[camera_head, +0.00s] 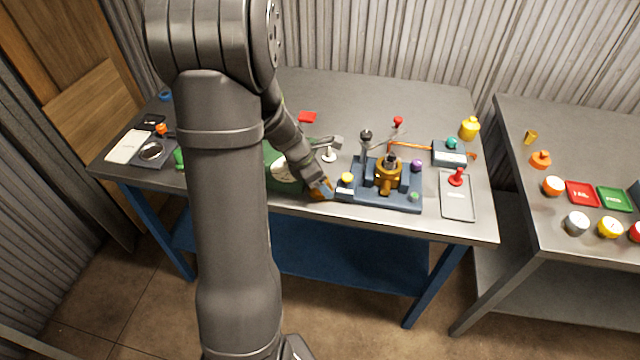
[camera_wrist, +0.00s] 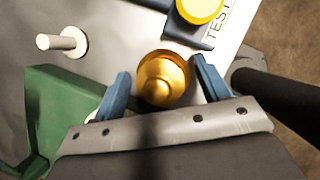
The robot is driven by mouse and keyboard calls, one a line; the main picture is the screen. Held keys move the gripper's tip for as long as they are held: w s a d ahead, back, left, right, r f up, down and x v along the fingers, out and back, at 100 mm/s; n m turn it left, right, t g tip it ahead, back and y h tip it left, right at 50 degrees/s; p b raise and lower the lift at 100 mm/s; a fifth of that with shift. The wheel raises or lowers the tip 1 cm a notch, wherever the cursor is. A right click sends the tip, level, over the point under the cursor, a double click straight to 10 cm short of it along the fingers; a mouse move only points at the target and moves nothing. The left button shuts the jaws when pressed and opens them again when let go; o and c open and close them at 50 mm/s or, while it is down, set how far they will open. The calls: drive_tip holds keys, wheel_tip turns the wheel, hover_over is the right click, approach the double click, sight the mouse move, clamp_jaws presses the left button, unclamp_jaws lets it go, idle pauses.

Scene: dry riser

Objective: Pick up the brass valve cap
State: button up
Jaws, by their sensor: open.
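The brass valve cap (camera_wrist: 163,80) shows in the wrist view as a rounded, golden dome with a smaller raised centre. It sits between the two blue fingers of my gripper (camera_wrist: 161,84), which are apart with a finger on each side of it. A gap shows beside the left finger; the right finger is close to the cap, and I cannot tell if it touches. In the head view my gripper (camera_head: 324,188) is low at the table's front edge, left of the blue valve base. A small orange-brown patch of the cap (camera_head: 316,196) shows beside the fingers.
The blue base (camera_head: 400,203) with its brass valve (camera_head: 388,175) and yellow knob (camera_head: 347,179) stands just right of my gripper. A green object (camera_wrist: 65,110) lies close on the left. A white peg (camera_wrist: 62,42) stands nearby. The table's back middle is mostly clear.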

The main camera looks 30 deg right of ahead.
drive_tip(key=shift+c, duration=0.4)
drive_tip(key=c, duration=1.1)
drive_tip(key=shift+r, duration=0.1)
